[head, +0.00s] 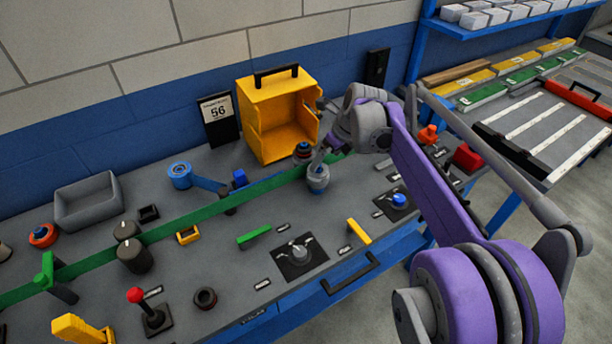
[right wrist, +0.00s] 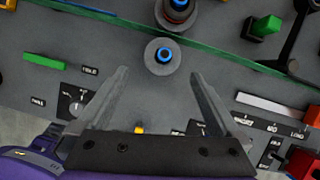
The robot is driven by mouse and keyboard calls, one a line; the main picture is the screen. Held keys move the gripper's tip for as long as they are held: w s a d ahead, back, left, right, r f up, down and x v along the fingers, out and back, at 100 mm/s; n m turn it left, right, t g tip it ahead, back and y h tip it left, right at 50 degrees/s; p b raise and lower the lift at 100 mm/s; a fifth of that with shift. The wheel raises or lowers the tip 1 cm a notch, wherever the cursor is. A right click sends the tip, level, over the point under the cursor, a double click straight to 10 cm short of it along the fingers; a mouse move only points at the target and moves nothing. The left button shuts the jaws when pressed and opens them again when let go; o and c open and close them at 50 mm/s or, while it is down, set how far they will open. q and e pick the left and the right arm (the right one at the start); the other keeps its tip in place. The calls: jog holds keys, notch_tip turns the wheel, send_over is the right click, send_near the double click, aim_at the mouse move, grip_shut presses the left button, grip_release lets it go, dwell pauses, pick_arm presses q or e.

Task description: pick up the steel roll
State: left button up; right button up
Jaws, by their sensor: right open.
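The steel roll, a grey disc with a blue core, stands on the grey bench (head: 215,262) beside the green strip in the head view (head: 318,181). In the right wrist view the steel roll (right wrist: 152,60) lies just beyond and between my fingertips. My right gripper (right wrist: 160,74) is open and empty, its two fingers spread to either side. In the head view my right gripper (head: 318,160) is over the roll, and my wrist hides part of its fingers. Whether a finger touches the roll, I cannot tell. My left gripper is not in view.
A dark red roll with a blue core (head: 302,150) stands close behind the steel roll, across the green strip (head: 185,226). A yellow open box (head: 262,100) with a black handle stands behind. A black-based dial (head: 300,258) and a blue button (head: 398,200) are nearby.

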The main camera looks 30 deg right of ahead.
aim_at(321, 168)
jog(key=x, duration=0.4)
jog(key=shift+d+f, duration=0.1)
jog(key=shift+d+x, duration=0.15)
jog(key=shift+x, duration=1.35)
jog(key=shift+d+x, duration=0.15)
jog(key=shift+x, duration=1.4)
jog(key=shift+w+a, duration=0.15)
jog(key=shift+a, duration=0.1)
jog(key=shift+c, duration=0.3)
jog(key=c, duration=1.5)
jog(key=shift+r, duration=0.25)
notch_tip(321, 168, up, 18)
jog(key=shift+f+p, duration=0.1)
jog(key=shift+p, duration=0.55)
